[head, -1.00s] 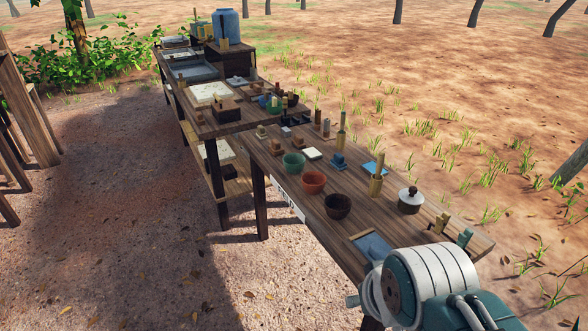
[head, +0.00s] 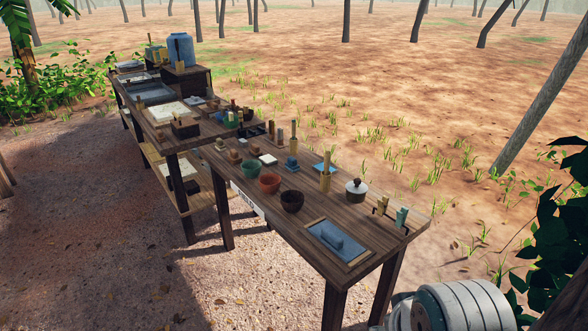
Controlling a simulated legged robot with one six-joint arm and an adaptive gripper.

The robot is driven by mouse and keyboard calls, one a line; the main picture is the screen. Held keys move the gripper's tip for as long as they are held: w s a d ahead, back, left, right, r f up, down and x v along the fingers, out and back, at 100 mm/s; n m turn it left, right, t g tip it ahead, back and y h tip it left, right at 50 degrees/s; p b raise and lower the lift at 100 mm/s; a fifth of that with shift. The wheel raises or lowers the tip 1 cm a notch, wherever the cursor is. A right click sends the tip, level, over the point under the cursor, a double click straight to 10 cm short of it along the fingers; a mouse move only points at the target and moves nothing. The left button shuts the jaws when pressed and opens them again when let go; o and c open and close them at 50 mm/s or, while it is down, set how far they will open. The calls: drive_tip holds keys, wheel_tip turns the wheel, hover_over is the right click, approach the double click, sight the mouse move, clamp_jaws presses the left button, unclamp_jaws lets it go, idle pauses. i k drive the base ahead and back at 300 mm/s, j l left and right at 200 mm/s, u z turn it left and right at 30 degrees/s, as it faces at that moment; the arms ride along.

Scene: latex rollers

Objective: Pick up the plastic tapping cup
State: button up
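Three small cups stand in a row on the near wooden table in the head view: a green cup (head: 251,168), an orange-red cup (head: 269,182) and a dark brown cup (head: 292,201). I cannot tell from their look which one is plastic. All three stand upright, close together near the table's left edge. Another green vessel (head: 231,119) sits farther back among small items. Part of my arm shows at the bottom right, well apart from the cups. My gripper is not in view.
The near table (head: 335,205) also holds a blue piece in a wooden frame (head: 338,241), a lidded white pot (head: 356,190), an upright wooden post (head: 325,172) and small clips. A second table (head: 165,130) stands behind. Bare ground (head: 250,300) lies in front; leaves are at right.

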sight(252, 170)
drive_tip(key=i+j+z, duration=0.1)
drive_tip(key=z, duration=0.35)
drive_tip(key=i+j+z, duration=0.1)
drive_tip(key=j+z, duration=0.15)
drive_tip(key=z, duration=0.15)
drive_tip(key=j+z, duration=0.2)
drive_tip(key=z, duration=0.25)
drive_tip(key=i+j, duration=0.1)
drive_tip(key=j, duration=0.5)
drive_tip(key=i+j, duration=0.15)
drive_tip(key=j, duration=0.5)
drive_tip(key=i+j, duration=0.1)
drive_tip(key=j, duration=0.5)
drive_tip(key=i+j, duration=0.15)
drive_tip(key=j, duration=0.5)
drive_tip(key=i+j, duration=0.1)
drive_tip(key=j, duration=0.5)
drive_tip(key=i+j, duration=0.15)
drive_tip(key=j, duration=0.5)
drive_tip(key=i+j, duration=0.1)
drive_tip(key=j, duration=0.5)
drive_tip(key=i+j, duration=0.15)
drive_tip(key=j, duration=0.45)
